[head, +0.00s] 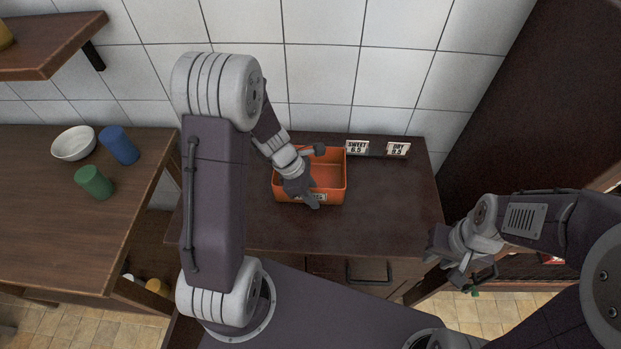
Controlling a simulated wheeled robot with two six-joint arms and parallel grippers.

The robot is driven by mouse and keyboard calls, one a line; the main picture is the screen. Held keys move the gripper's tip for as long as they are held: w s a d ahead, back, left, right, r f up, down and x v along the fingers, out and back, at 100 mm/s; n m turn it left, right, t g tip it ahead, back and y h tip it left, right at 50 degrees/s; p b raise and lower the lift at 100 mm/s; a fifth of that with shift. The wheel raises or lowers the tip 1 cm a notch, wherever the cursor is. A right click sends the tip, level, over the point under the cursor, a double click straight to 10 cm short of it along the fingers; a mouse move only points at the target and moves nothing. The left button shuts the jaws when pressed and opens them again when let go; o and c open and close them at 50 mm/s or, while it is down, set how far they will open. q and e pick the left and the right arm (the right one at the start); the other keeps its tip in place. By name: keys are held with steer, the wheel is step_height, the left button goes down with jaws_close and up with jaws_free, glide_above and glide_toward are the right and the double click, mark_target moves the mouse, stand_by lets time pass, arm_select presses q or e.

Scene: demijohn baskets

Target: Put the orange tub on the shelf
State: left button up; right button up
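The orange tub (333,172) stands upright on the dark brown cabinet top, open side up, with a pale label on its front wall. My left gripper (311,201) reaches down over the tub's front rim and hides part of the label. Its fingers are at the front wall; whether they are closed on it cannot be told. My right gripper (474,281) hangs low at the right, beyond the cabinet's front right corner, open with nothing seen in it. A brown wooden shelf (45,42) is on the tiled wall at upper left, with part of a yellow item on it.
The cabinet top (395,205) is clear right of the tub. Cards reading SWEET (357,148) and DRY (398,149) stand behind it. A wooden table (50,215) at left holds a white bowl (73,143), a blue cup (119,146) and a green cup (94,183).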

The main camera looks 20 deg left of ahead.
arm_select(q)
jaws_close()
stand_by(1.4)
